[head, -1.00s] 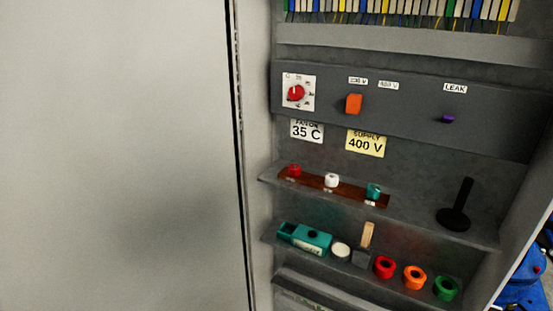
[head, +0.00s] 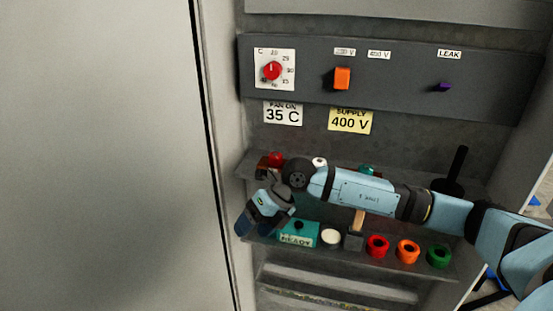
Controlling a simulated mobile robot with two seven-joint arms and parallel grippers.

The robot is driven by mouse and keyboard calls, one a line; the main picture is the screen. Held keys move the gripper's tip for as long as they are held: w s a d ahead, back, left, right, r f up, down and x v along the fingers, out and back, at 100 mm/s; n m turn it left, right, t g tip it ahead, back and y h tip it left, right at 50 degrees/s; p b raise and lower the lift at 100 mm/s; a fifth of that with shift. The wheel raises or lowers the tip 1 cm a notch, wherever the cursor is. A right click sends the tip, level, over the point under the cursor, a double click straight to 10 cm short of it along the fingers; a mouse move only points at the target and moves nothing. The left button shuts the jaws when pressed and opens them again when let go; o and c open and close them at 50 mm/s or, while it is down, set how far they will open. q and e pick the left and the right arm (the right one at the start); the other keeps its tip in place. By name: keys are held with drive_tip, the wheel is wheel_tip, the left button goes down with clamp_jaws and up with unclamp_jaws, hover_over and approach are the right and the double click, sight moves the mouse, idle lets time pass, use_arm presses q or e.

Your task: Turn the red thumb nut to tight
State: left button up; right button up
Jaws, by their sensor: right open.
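The red thumb nut (head: 276,157) sits at the left end of a brown bar (head: 263,170) on the upper shelf. A white nut (head: 319,162) and a green nut (head: 367,169) stand further right on the same bar, partly hidden by my right arm. My right gripper (head: 268,183) is open, just below and in front of the red nut. Its fingertips are dark and hard to make out, and I cannot tell whether they touch the nut. My left gripper is not in view.
The lower shelf holds a teal READY box (head: 297,234), a white round piece (head: 330,237), and red (head: 377,247), orange (head: 407,251) and green (head: 439,255) rings. A black upright handle (head: 456,170) stands right. A panel with a red dial (head: 272,70) is above.

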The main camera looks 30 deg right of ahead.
sight(276, 155)
drive_tip(key=w+d+r+m+t+h, duration=0.1)
drive_tip(key=w+d+r+h, duration=0.2)
drive_tip(key=d, duration=0.5)
drive_tip(key=w+d+r+m+t+h, duration=0.1)
drive_tip(key=w+d+r+h, duration=0.1)
drive_tip(key=d+r+h, duration=0.45)
drive_tip(key=shift+y, duration=0.75)
drive_tip(key=w+d+f+p, duration=0.1)
drive_tip(key=w, duration=0.2)
drive_tip(key=w+f+p, duration=0.1)
drive_tip(key=w, duration=0.3)
drive_tip(key=w+d+f+p, duration=0.1)
drive_tip(key=w, duration=0.3)
drive_tip(key=shift+w+d, duration=0.1)
drive_tip(key=shift+d, duration=0.25)
drive_tip(key=shift+w+f, duration=0.15)
drive_tip(key=shift+f, duration=0.05)
drive_tip(key=shift+w+d+f, duration=0.1)
drive_tip(key=shift+f, duration=0.25)
drive_tip(key=c, duration=0.9)
